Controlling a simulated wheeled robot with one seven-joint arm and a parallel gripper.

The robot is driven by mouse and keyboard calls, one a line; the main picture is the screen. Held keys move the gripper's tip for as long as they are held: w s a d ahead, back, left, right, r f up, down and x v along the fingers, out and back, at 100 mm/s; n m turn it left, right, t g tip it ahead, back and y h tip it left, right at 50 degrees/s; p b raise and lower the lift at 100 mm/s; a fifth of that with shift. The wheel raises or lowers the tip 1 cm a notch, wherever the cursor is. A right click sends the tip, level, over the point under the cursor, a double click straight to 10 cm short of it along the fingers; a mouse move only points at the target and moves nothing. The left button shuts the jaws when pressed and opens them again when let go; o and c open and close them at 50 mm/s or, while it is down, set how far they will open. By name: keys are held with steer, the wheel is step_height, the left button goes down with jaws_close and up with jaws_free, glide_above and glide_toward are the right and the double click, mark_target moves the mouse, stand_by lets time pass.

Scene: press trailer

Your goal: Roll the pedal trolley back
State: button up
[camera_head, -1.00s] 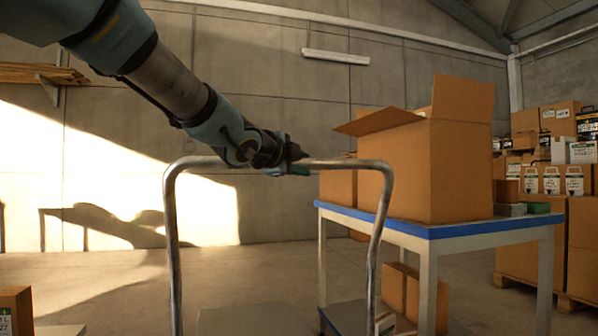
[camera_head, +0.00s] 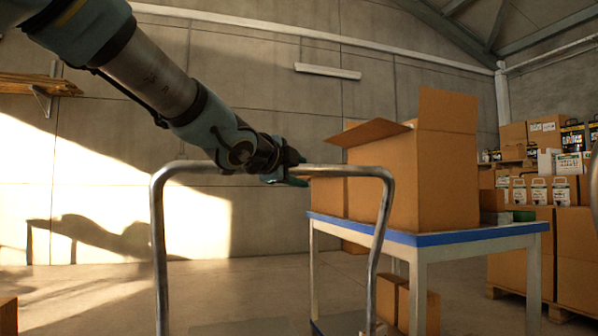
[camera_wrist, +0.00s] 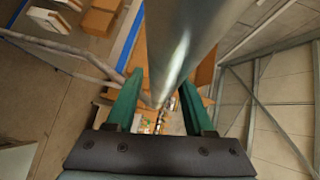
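The pedal trolley's bent metal handle (camera_head: 160,240) stands upright in front of me in the head view. Its pale deck (camera_head: 245,328) shows only at the bottom edge, and its pedal is not in view. My gripper (camera_head: 293,172) is at the top bar, right of its middle, with one finger above and one below it. In the wrist view the tube (camera_wrist: 180,45) runs between the two green fingers of my gripper (camera_wrist: 161,85), which look closed against it. The exact contact is partly hidden by the tube.
A blue-edged table (camera_head: 430,238) with an open carton (camera_head: 445,170) stands close to the handle's right post. Stacked boxes (camera_head: 570,245) on a pallet are at the far right. A box corner (camera_head: 8,315) shows at lower left. Floor left of the trolley is mostly clear.

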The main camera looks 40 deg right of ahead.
steer(key=shift+o, duration=0.5)
steer(key=shift+r, duration=0.1)
steer(key=shift+s+a+r, duration=0.1)
steer(key=shift+a, duration=0.15)
steer(key=p+v, duration=0.3)
steer(key=v, duration=0.7)
steer(key=shift+p, duration=0.3)
steer(key=shift+s+a, duration=0.1)
